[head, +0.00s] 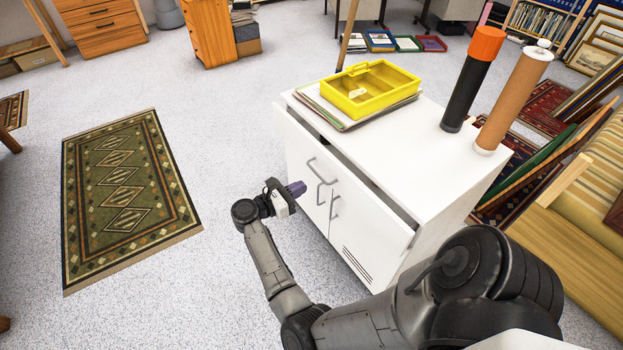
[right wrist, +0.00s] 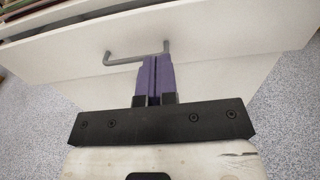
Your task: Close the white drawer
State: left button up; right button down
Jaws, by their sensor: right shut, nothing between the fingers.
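The white drawer (head: 360,192) is the top front panel of a white cabinet (head: 420,150). A dark gap shows between its top edge and the cabinet top, so it stands partly open. Its grey bar handle (head: 322,172) also shows in the right wrist view (right wrist: 125,62). My right gripper (head: 299,188) has purple fingers, pressed together and empty. In the right wrist view the fingertips (right wrist: 154,62) overlap the drawer front by one end of the handle; I cannot tell whether they touch. My left gripper is not in view.
A yellow tray (head: 368,88) on papers and two tall tubes, black with orange (head: 466,95) and brown (head: 512,103), stand on the cabinet. Door handles (head: 334,207) sit below the drawer. A green rug (head: 125,195) lies left, with free floor between. A wooden bench (head: 570,240) stands right.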

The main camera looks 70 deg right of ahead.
jog(key=c, duration=1.8)
grip_release()
jog(key=shift+v, duration=0.85)
jog(key=o, duration=0.4)
jog(key=shift+m+y, duration=0.3)
jog(key=shift+m, duration=0.2)
jog(key=r, duration=0.1)
jog(key=w+r+p, duration=0.1)
jog(key=r, duration=0.1)
jog(key=r+p, duration=0.1)
jog(key=r, duration=0.1)
jog(key=shift+w+d, duration=0.3)
jog(key=shift+w, duration=0.1)
jog(key=shift+o, duration=0.9)
jog(key=shift+w+d+r+y+p, duration=0.3)
jog(key=shift+w+d+p, duration=0.35)
jog(key=shift+d+p, duration=0.15)
jog(key=n+t, duration=0.1)
jog(key=n, duration=1.8)
send_near(317, 173)
jog(key=shift+y, duration=0.4)
jog(key=shift+b+x, duration=2.05)
jog(key=shift+x, duration=3.05)
jog(key=shift+w+d, duration=0.15)
